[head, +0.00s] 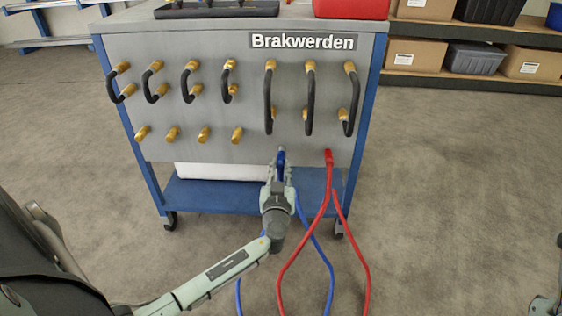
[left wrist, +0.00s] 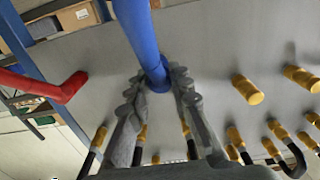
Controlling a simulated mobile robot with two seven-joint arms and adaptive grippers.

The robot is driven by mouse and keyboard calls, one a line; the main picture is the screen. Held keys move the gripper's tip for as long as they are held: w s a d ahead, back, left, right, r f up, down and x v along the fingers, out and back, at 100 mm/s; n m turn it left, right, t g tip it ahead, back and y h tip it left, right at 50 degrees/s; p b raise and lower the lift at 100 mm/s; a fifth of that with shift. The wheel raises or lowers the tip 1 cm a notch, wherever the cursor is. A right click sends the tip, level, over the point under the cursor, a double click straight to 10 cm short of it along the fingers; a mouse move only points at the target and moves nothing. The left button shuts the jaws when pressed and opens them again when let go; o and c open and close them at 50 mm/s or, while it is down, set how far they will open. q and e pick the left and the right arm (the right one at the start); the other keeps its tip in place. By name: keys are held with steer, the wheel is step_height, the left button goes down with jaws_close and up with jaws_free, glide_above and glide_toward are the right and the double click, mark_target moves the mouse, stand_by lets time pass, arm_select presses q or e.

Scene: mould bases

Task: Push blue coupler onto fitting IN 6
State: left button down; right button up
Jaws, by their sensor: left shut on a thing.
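My left gripper (head: 280,166) is shut on the blue coupler (head: 281,157), close to the lower part of the grey panel (head: 200,105). In the left wrist view, the blue coupler (left wrist: 157,74) sits between the fingertips of the left gripper (left wrist: 160,84). The fingers hide its front end, so I cannot tell whether it touches a fitting. Several bare brass fittings (head: 203,134) form a row to its left in the head view. No label naming IN 6 is readable. My right gripper is not in view.
A red coupler (head: 328,157) is at the panel just right of the blue one, its red hose (head: 317,224) hanging down. Blue hose (head: 328,265) hangs nearby. Black looped hoses (head: 310,90) join upper brass fittings. Shelves with boxes (head: 415,53) stand at the back right. Floor around is open.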

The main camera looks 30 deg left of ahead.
arm_select(q)
steer(key=shift+b+v, duration=0.3)
steer(key=shift+v, duration=1.4)
steer(key=shift+s, duration=0.1)
steer(key=shift+b+v, duration=1.1)
steer(key=shift+v, duration=1.8)
